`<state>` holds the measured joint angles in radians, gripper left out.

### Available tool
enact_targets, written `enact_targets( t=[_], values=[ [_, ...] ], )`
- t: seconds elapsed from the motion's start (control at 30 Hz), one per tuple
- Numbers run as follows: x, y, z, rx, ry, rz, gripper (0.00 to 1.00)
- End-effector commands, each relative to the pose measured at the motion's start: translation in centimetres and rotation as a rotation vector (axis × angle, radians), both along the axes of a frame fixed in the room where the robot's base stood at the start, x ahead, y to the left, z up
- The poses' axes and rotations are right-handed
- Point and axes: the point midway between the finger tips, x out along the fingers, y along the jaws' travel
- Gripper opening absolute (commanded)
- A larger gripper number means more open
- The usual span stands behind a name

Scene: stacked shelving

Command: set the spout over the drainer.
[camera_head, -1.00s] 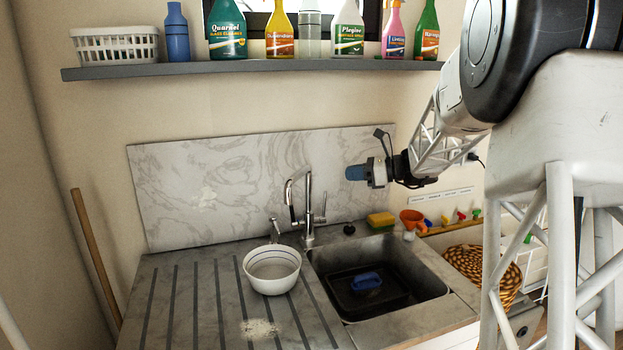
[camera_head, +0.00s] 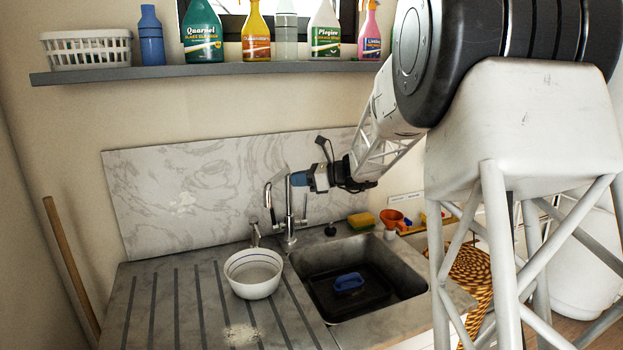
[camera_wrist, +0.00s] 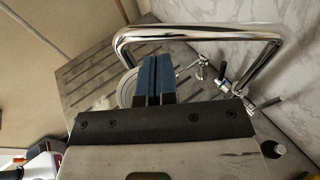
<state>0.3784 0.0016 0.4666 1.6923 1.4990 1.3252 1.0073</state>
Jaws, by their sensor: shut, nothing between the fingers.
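The chrome tap's spout (camera_head: 268,188) arches forward and left from its upright post behind the sink. In the wrist view the spout (camera_wrist: 195,33) crosses beyond my fingertips and bends down at the left. The grooved drainer (camera_head: 155,305) lies left of the sink and also shows in the wrist view (camera_wrist: 90,70). My gripper (camera_head: 299,179) is shut and empty, its blue fingers beside the top of the tap; they also show in the wrist view (camera_wrist: 155,78). I cannot tell whether they touch the spout.
A white bowl (camera_head: 253,285) stands on the drainer by the sink's left edge. The sink (camera_head: 400,272) holds a dark tray with a blue object (camera_head: 349,282). A shelf (camera_head: 200,73) with bottles hangs above.

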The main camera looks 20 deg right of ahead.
Motion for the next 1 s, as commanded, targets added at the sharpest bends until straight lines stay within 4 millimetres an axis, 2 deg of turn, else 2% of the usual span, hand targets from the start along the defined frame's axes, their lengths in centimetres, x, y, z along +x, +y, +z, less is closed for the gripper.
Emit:
enact_targets(
  t=[0.1, 0.33, 1.0],
  values=[
    [0.8, 1.4, -0.3, -0.001, 0.0, 0.002, 0.0],
    [1.8, 2.9, -0.6, -0.001, -0.001, 0.0, 0.0],
    [2.2, 3.9, -0.7, -0.001, -0.002, -0.031, 0.0]
  ],
)
